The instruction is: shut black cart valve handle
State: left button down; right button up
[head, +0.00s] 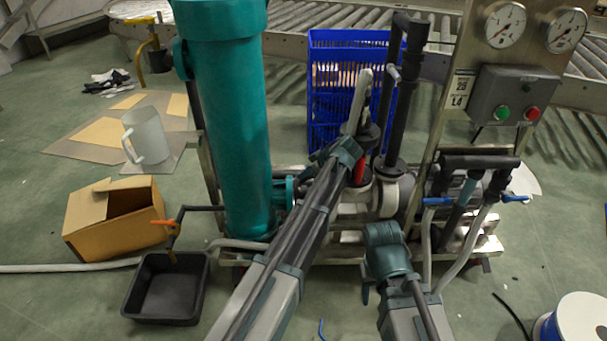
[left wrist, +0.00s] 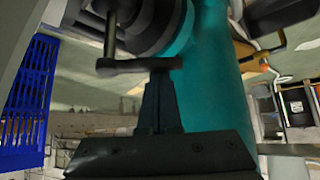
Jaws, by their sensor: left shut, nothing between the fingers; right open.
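In the left wrist view my left gripper (left wrist: 160,85) is shut and empty, with its narrow fingertips pointing up. A dark crank-like handle (left wrist: 135,65) lies across the tips. Its post (left wrist: 110,35) stands beside a dark round flange (left wrist: 155,25). The tips overlap the bar near its right end; I cannot tell whether they touch it. In the head view my left arm reaches to the black pipework (head: 401,110) right of the teal column (head: 232,120); its fingers and the crank are hard to make out there. My right arm is low at centre right, with no fingers visible.
Blue crates (head: 340,50) stand behind the pipework. A gauge panel with a button box (head: 515,95) stands at right. A black tray (head: 165,290), a cardboard box (head: 115,215) and a white jug (head: 146,135) are at left. A cable spool (head: 580,320) is at lower right.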

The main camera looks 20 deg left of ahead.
pick_arm(q)
jog(key=shift+d+n, duration=0.2)
jog(key=shift+n, duration=0.2)
jog(key=shift+s+d+n+g+y, duration=0.15)
jog(key=shift+d+n+g, duration=0.2)
jog(key=shift+d, duration=0.5)
jog(key=shift+s+d+n+g+y, duration=0.15)
jog(key=shift+d+n+g, duration=0.2)
jog(key=shift+d, duration=0.7)
